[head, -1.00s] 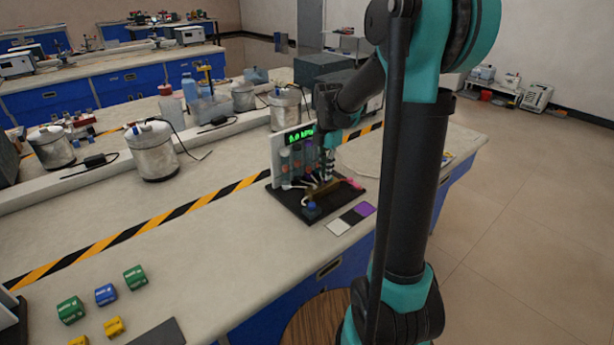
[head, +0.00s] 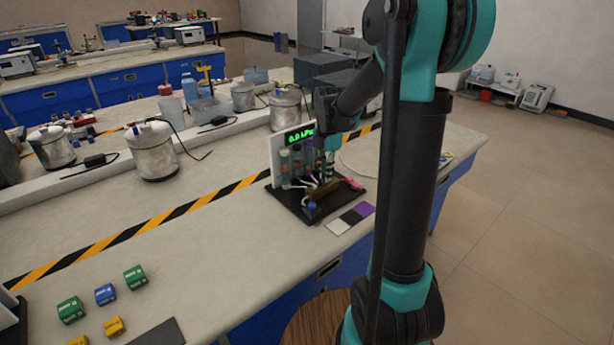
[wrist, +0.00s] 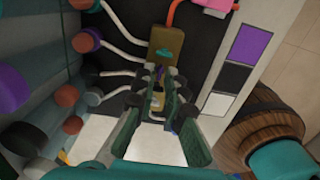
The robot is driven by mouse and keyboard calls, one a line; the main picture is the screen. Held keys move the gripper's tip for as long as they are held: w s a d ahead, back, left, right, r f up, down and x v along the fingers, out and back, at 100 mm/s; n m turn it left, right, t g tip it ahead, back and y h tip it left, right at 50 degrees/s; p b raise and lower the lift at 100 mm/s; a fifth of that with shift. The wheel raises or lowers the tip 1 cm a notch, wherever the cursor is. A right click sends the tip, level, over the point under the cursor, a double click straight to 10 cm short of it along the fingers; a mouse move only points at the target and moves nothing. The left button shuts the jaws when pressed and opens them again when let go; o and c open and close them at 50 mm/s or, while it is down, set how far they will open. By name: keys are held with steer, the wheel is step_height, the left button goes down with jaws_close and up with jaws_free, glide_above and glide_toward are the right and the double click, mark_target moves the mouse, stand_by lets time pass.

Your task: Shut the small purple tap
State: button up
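A brass manifold block (wrist: 167,50) lies on a black base, with a teal tap (wrist: 165,43) on it; the block also shows in the head view (head: 323,188). My gripper (wrist: 160,88) reaches down over the block in the wrist view, its two fingers apart on either side of its near part. A small purple spot (wrist: 161,71) shows near the fingertips and may be the purple tap; it is too small to be sure. Contact with it cannot be told. In the head view my gripper (head: 327,172) is over the rig, mostly hidden.
A white panel with a green display (head: 300,136) stands behind the block, with several coloured cylinders and white tubes. A pink part (wrist: 214,5) and an orange tube lie beyond. Purple, black and white squares (wrist: 234,77) lie beside the base.

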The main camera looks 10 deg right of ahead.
steer(key=shift+f, duration=0.6)
steer(key=shift+r, duration=0.3)
stand_by(0.4)
jaws_close()
